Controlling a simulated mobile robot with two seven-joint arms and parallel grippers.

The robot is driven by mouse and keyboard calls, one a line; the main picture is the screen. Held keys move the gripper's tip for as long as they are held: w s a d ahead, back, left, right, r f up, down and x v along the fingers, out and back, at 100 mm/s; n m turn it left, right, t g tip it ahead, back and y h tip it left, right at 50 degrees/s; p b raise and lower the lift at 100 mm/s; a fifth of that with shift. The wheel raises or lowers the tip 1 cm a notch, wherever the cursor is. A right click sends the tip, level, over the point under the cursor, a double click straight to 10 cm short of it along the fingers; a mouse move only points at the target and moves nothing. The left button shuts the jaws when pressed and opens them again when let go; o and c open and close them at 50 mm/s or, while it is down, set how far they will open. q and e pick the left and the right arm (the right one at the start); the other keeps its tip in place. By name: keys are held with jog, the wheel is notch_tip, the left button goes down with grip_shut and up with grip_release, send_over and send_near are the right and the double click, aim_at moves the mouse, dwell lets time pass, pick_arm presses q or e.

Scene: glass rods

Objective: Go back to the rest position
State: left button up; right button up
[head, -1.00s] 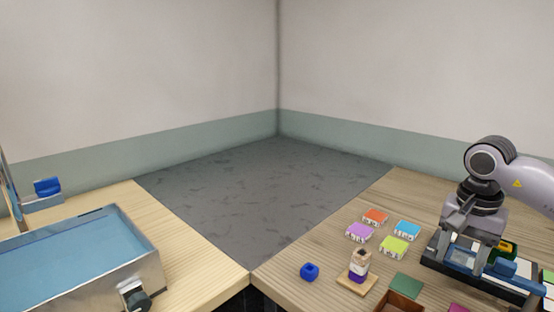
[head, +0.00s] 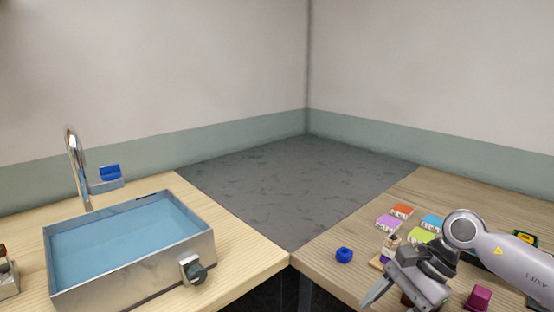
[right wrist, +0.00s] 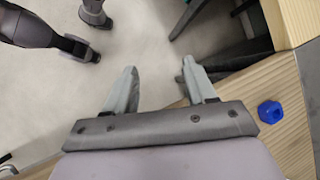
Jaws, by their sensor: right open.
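My right gripper (head: 376,296) hangs over the front edge of the right-hand wooden counter in the head view, its fingers pointing down to the left. In the right wrist view my right gripper (right wrist: 160,68) is open and empty, with pale floor and the counter's edge beyond the fingers. My left gripper is not clearly seen in any view. The right arm hides part of the small wooden stand (head: 391,243) and things behind it.
A blue piece (head: 344,255) lies on the right counter; it also shows in the right wrist view (right wrist: 270,112). A magenta piece (head: 478,297) lies to the right. A metal sink (head: 130,275) stands left.

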jog(key=s+a+r+m+t+y+p, duration=0.1)
jog(key=s+a+r+m+t+y, duration=0.15)
jog(key=a+m+y, duration=0.45)
jog(key=s+a+r+m+t+y, duration=0.1)
jog(key=a+m+t+y, duration=0.3)
jog(key=a+m, duration=0.5)
jog(key=w+d+f+m+t+h+p, duration=0.1)
jog(key=d+f+m+t+h, duration=0.35)
jog(key=m, duration=0.85)
jog(key=d+f+m+t+h, duration=0.4)
jog(key=m+t+h, duration=0.15)
jog(key=m, duration=0.75)
jog(key=s+d+f+m+g+h, duration=0.2)
jog(key=s+d+f+m+h, duration=0.1)
jog(key=s+f+m, duration=0.3)
jog(key=s+d+f+m+g+h+p, duration=0.1)
jog(key=s+d+f+m+g+h, duration=0.2)
jog(key=s+f+m, duration=0.4)
notch_tip(320, 180, down, 3)
jog(key=shift+s+d+m, duration=0.15)
jog(key=shift+d+m, duration=0.1)
jog(key=shift+m, duration=0.85)
jog(key=shift+g, duration=0.25)
